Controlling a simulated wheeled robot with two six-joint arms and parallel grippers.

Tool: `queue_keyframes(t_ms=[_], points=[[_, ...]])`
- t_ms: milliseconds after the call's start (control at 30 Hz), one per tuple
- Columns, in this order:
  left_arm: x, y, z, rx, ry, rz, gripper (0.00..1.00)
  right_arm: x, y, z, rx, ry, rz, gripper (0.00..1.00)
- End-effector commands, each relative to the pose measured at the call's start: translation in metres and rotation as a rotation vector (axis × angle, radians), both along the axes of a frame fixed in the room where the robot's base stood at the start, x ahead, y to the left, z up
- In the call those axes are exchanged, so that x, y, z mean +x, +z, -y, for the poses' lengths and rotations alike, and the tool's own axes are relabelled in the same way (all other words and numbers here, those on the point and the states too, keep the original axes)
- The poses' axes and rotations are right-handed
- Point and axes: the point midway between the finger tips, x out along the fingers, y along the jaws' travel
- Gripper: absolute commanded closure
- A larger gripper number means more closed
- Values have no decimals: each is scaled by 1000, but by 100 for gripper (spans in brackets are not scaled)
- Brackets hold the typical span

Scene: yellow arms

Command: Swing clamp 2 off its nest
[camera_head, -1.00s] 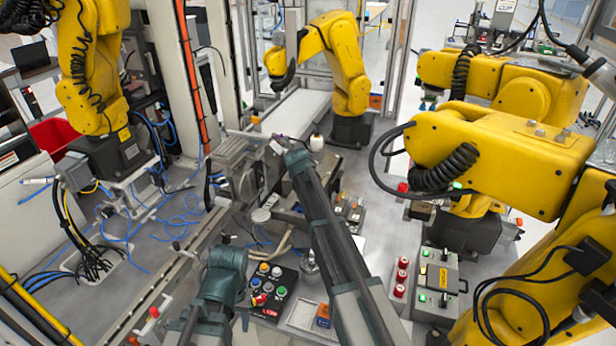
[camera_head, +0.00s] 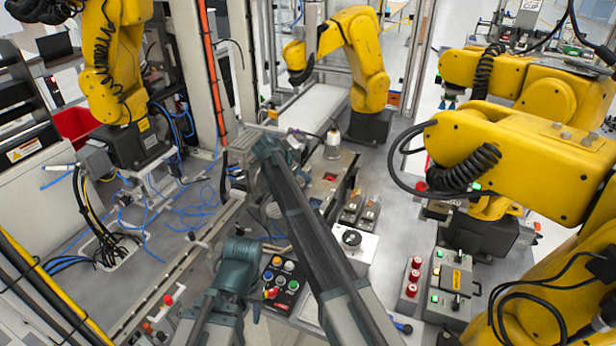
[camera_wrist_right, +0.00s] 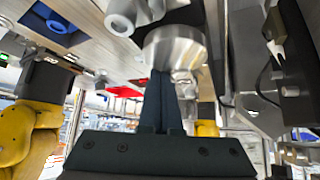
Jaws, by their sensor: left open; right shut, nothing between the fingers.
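My right gripper (camera_wrist_right: 163,105) is shut with nothing between its two dark fingers. In the right wrist view the tips end at a round bright metal part (camera_wrist_right: 173,48); I cannot tell whether they touch it. A pale metal cylinder (camera_wrist_right: 121,20) is beside it. In the head view the right arm reaches over a metal fixture (camera_head: 318,188), and its wrist hides part of it. I cannot make out which part is clamp 2 or its nest. My left gripper (camera_head: 232,290) is open, low left of centre, away from the fixture; its fingertips are hard to see.
A button box (camera_head: 283,281) is between my arms. Right of my right arm are a white plate with a round knob (camera_head: 351,239), red-topped posts (camera_head: 412,275) and a control box (camera_head: 450,285). Yellow robot arms (camera_head: 515,160) crowd the right. A bottle (camera_head: 333,140) stands behind the fixture.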

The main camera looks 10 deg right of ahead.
Motion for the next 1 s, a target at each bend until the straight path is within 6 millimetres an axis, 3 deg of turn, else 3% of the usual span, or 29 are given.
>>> queue_keyframes(t_ms=[767,1000], points=[[0,0,0,0,0,0,52,2,-1,-6,3,6,0,100],[0,1,0,0,0,0,52,2,0,2,3,6,0,100]])
